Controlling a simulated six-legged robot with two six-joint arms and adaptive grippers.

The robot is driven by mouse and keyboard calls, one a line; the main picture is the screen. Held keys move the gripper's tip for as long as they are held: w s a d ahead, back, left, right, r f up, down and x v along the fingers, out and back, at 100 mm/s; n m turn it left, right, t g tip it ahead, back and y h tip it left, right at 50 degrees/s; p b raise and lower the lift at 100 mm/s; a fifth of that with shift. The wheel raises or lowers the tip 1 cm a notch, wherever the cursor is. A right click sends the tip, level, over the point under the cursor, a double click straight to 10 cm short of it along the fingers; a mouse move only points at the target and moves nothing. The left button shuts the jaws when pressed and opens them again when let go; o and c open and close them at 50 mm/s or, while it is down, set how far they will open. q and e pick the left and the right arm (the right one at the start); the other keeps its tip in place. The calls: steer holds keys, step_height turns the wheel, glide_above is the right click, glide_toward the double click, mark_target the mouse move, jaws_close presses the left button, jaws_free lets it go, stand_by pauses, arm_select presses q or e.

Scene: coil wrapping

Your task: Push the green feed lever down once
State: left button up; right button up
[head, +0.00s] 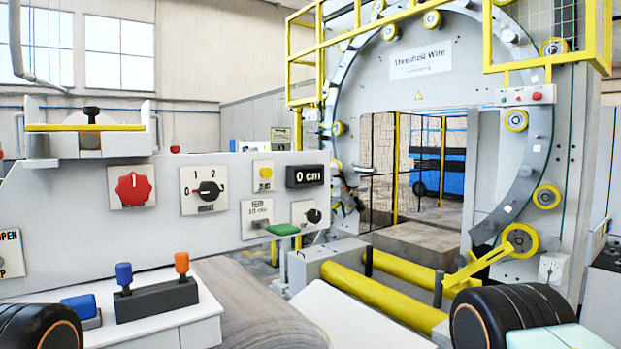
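The green feed lever (283,229) has a flat green top and stands out level from the grey control panel, right of a white plate (257,217) marked FEED. It is near the middle of the head view and nothing covers it. A display (305,176) above it reads "0 cm". Black round parts at the lower left and lower right corners look like links of my own arms. Neither gripper shows, so nothing is seen touching the lever.
The panel also carries a red knob (133,189), a black selector dial (208,191) and a yellow button (265,172). Blue and orange joysticks (152,285) stand in front at the left. Yellow rollers (385,297) and the large ring machine (545,110) are at the right.

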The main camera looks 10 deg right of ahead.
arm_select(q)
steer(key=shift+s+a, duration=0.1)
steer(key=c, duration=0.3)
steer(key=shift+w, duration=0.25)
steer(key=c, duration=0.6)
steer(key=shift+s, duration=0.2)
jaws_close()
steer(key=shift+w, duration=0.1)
